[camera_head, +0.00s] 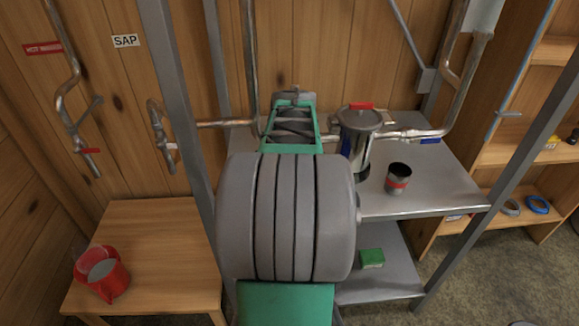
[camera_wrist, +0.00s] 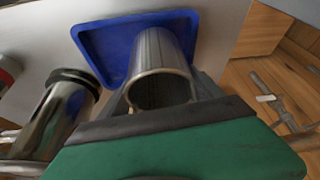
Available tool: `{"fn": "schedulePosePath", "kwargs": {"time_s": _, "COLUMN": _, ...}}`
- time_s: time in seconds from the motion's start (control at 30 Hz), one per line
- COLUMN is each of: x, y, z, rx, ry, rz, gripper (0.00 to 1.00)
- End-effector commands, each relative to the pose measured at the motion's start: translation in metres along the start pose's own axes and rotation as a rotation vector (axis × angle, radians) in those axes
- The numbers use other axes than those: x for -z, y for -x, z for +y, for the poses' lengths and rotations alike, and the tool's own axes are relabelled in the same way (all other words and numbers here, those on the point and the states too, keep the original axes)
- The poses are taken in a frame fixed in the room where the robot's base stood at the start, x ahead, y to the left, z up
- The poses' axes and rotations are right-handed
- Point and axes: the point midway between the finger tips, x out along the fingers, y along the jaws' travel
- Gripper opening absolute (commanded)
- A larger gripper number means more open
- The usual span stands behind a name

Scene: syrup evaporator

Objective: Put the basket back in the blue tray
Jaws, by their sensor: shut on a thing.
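The basket is a grey metal cylinder with an open round top (camera_wrist: 160,52), seen in the wrist view between the fingers of my gripper (camera_wrist: 162,92). My gripper is shut on it. The blue tray (camera_wrist: 97,45) lies on the grey table just beyond the basket, which covers part of it. I cannot tell whether the basket's lower end touches the tray.
A shiny metal pot (camera_head: 360,137) with a red handle stands right of my arm; it also shows in the wrist view (camera_wrist: 58,112). A dark cup with a red band (camera_head: 398,179) stands farther right on the metal table (camera_head: 445,190). Pipes run behind. A red bucket (camera_head: 102,273) is at left.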

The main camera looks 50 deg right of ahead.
Motion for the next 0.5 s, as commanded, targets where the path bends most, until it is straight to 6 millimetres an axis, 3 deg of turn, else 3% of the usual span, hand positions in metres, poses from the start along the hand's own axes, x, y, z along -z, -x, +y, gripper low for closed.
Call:
{"fn": "schedulePosePath", "kwargs": {"time_s": 0.17, "x": -0.007, "y": -0.023, "z": 0.003, "rx": -0.001, "ry": -0.003, "rz": 0.001, "gripper": 0.28}}
{"fn": "schedulePosePath", "kwargs": {"time_s": 0.37, "x": 0.019, "y": -0.033, "z": 0.030, "rx": -0.003, "ry": -0.008, "rz": 0.000, "gripper": 0.28}}
{"fn": "schedulePosePath", "kwargs": {"time_s": 0.5, "x": 0.014, "y": -0.045, "z": 0.029, "rx": -0.002, "ry": -0.005, "rz": 0.002, "gripper": 0.28}}
